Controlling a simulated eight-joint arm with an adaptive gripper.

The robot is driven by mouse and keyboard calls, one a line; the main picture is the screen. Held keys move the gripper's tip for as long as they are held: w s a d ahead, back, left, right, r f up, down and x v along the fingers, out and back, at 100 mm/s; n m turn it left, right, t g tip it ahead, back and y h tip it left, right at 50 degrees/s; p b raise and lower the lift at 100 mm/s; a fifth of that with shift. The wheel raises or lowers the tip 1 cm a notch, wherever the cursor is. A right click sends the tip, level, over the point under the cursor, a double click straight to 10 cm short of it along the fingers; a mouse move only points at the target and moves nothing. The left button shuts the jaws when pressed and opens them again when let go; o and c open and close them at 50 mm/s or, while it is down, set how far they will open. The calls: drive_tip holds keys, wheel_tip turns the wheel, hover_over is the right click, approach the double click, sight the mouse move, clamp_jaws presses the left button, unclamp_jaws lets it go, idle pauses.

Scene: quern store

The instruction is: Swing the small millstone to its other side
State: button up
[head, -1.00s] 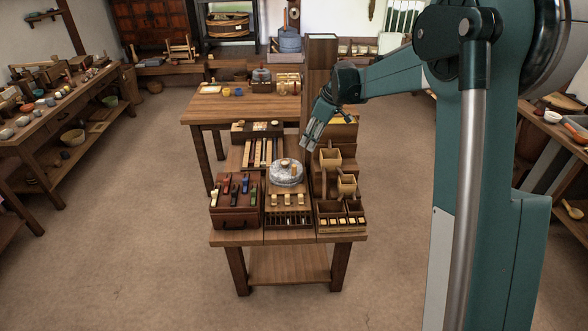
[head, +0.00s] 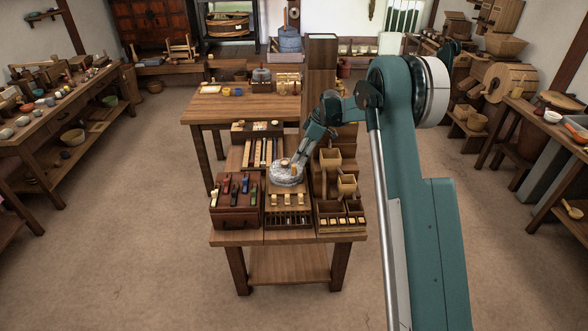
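The small millstone (head: 281,179) is a round, grey, speckled stone on the middle of the front bench. A pale wooden knob (head: 285,163) shows on its top. My gripper (head: 297,168) points down over the right part of the stone's top, close to the knob. At this size I cannot tell whether the fingers touch a handle or the stone, or whether they are open or shut. The gripper hides part of the stone's right top.
A dark box with several coloured handles (head: 237,210) stands left of the stone. Wooden hoppers (head: 347,185) stand close on the right, with a tall wooden post (head: 322,75) behind. Small pale blocks (head: 288,200) sit in front. The floor around is clear.

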sight(294, 167)
drive_tip(key=shift+w+f, duration=0.15)
drive_tip(key=shift+f, duration=0.2)
drive_tip(key=shift+a+f, duration=0.1)
drive_tip(key=shift+b+x, duration=0.75)
drive_tip(key=shift+x, duration=3.05)
clamp_jaws()
